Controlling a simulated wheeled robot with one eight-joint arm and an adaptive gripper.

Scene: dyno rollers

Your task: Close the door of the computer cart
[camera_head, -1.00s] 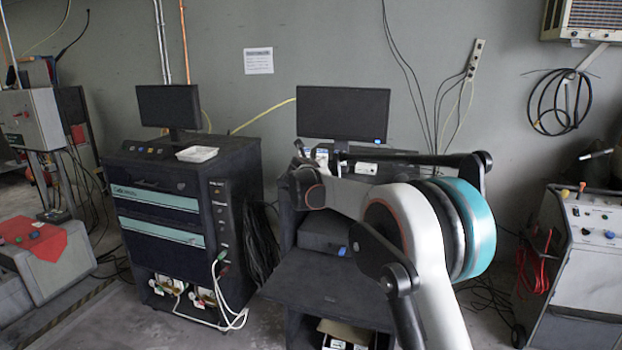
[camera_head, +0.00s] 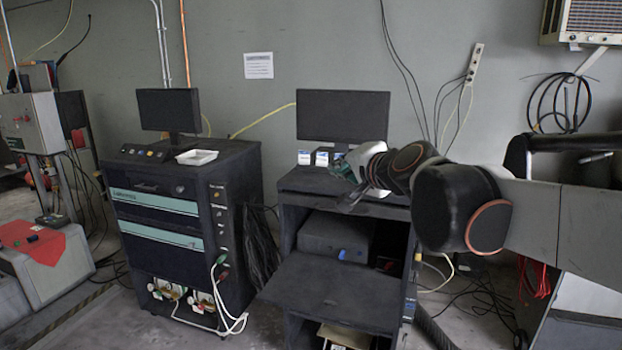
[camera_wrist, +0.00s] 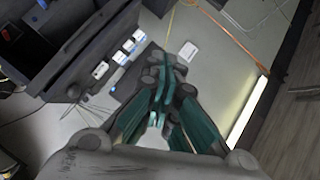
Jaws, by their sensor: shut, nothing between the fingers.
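The dark computer cart (camera_head: 291,229) stands in the middle of the head view with a monitor (camera_head: 343,114) on top. A flat dark panel (camera_head: 330,290), which looks like its door, juts forward, roughly level, below the open bay. A dark box unit (camera_head: 335,235) with a blue spot shows inside the bay. My gripper (camera_head: 352,184) is shut and empty, above the front edge of the cart's top and well above the panel. In the wrist view its teal fingers (camera_wrist: 163,92) are together. Part of the cart's right side is hidden by my arm in the head view.
Small white boxes (camera_head: 321,158) stand on the cart top near my gripper. A second dark cabinet (camera_head: 160,205) with white cables stands to the left. Loose cables lie on the floor at right. Some bare floor shows between the carts.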

